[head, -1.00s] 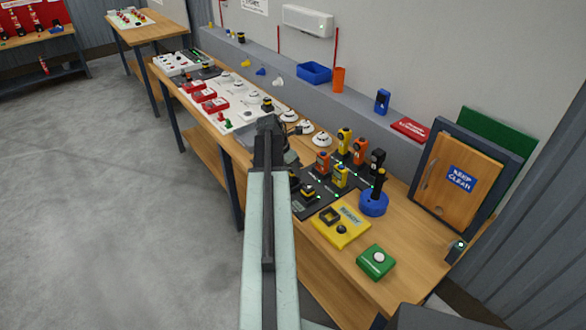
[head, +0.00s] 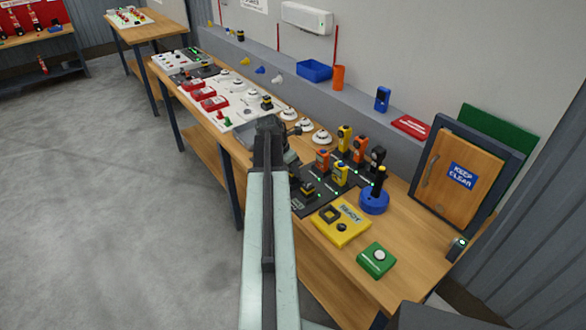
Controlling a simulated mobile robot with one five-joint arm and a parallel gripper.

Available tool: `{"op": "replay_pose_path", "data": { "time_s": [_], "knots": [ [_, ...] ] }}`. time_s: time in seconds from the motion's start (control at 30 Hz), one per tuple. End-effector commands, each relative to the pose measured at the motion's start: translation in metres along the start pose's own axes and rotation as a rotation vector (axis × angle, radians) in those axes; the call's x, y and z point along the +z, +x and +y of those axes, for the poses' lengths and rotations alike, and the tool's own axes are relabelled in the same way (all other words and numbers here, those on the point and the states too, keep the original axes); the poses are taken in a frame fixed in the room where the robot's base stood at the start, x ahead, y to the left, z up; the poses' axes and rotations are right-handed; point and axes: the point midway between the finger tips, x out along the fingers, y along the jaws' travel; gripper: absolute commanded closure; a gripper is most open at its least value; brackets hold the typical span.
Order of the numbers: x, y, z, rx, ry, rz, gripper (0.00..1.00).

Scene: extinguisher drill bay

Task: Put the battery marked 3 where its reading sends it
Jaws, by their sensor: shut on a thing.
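My gripper (head: 293,158) is at the end of my pale arm, above the left part of the black mat (head: 308,208). My arm hides much of it, and the thing between its jaws is mostly hidden. A small black-and-yellow block (head: 307,189) shows just below my gripper. I cannot tell whether it is held or stands on the mat. No number 3 or battery reading can be made out. A yellow READY tray (head: 352,232) with a dark square frame lies in front of the mat. A blue round base (head: 374,203) with a black upright post stands right of it.
Orange, yellow and black handheld units, including a yellow one (head: 341,174), stand on the mat among green lights. A green box (head: 376,261) with a white button is near the bench front. White round detectors (head: 321,137) lie behind. A wooden door panel (head: 461,180) leans at right.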

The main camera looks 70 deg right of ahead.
Motion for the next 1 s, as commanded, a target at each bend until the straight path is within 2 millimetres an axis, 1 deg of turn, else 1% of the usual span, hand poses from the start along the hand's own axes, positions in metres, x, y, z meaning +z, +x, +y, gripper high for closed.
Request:
{"op": "replay_pose_path", "data": {
  "time_s": [1.0],
  "knots": [
    [-0.007,0.015,0.001,0.001,-0.001,0.0,1.0]
  ]
}}
